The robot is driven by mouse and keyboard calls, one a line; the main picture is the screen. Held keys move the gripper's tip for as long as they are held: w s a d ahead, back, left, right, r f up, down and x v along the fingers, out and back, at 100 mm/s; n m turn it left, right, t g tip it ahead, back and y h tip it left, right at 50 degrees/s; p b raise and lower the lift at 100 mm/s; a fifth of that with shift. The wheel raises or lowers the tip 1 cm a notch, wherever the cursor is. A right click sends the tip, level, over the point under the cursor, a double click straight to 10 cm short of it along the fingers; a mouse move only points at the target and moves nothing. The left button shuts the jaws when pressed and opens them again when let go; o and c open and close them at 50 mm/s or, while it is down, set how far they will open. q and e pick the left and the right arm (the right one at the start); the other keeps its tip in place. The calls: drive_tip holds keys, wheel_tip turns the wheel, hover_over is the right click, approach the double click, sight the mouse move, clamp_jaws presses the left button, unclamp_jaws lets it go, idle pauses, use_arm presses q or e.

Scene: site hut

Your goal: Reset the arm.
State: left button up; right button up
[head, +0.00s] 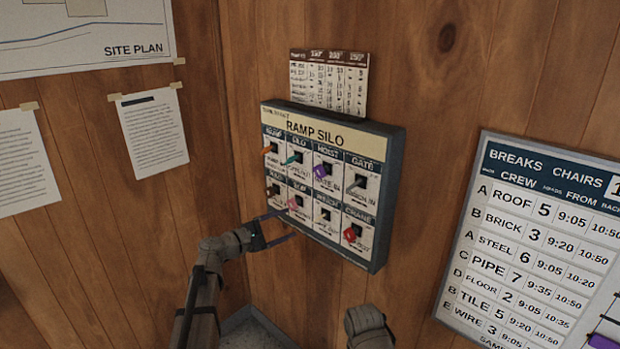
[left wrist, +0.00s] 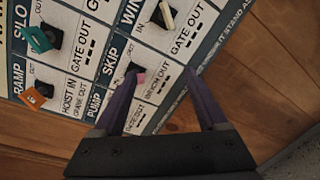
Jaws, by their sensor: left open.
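My left gripper (head: 290,224) is open and empty in the head view, just in front of the lower left edge of the control panel (head: 392,165). In the left wrist view its two purple-grey fingers (left wrist: 161,72) point at the panel face. A pink lever (left wrist: 138,78) shows by the left fingertip; I cannot tell whether they touch. My right arm (head: 367,325) shows as a short stub at the bottom of the head view, and its jaws are not visible.
The panel is headed RAMP SILO and has several coloured levers, including a purple one (head: 321,171) and a red one (head: 351,234). A small chart (head: 328,82) is above it. A crew board (head: 540,240) hangs at right, and papers (head: 152,130) at left.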

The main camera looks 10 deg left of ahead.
use_arm(q)
drive_tip(key=s+d+f+m+g+y+p, duration=0.1)
drive_tip(key=s+d+f+m+g, duration=0.45)
drive_tip(key=s+d, duration=0.25)
drive_tip(key=s+d+f+m+g+y+p, duration=0.2)
drive_tip(key=s+d+f+m+g, duration=0.2)
drive_tip(key=s+d+m, duration=0.3)
drive_tip(key=s+a+f+m+g+y+p, duration=0.1)
drive_tip(key=s+m+y, duration=0.3)
drive_tip(key=s, duration=0.4)
drive_tip(key=s+a+f+m+g+y+p, duration=0.1)
drive_tip(key=s+f+m+g+y, duration=0.1)
drive_tip(key=s, duration=0.7)
drive_tip(key=f+m+y, duration=0.1)
drive_tip(key=m+y, duration=0.1)
drive_tip(key=y, duration=0.1)
drive_tip(key=shift+s+a+f+g+y, duration=0.15)
drive_tip(key=shift+a+f+g+y, duration=0.05)
drive_tip(key=shift+a+g+y, duration=0.15)
drive_tip(key=shift+d, duration=0.1)
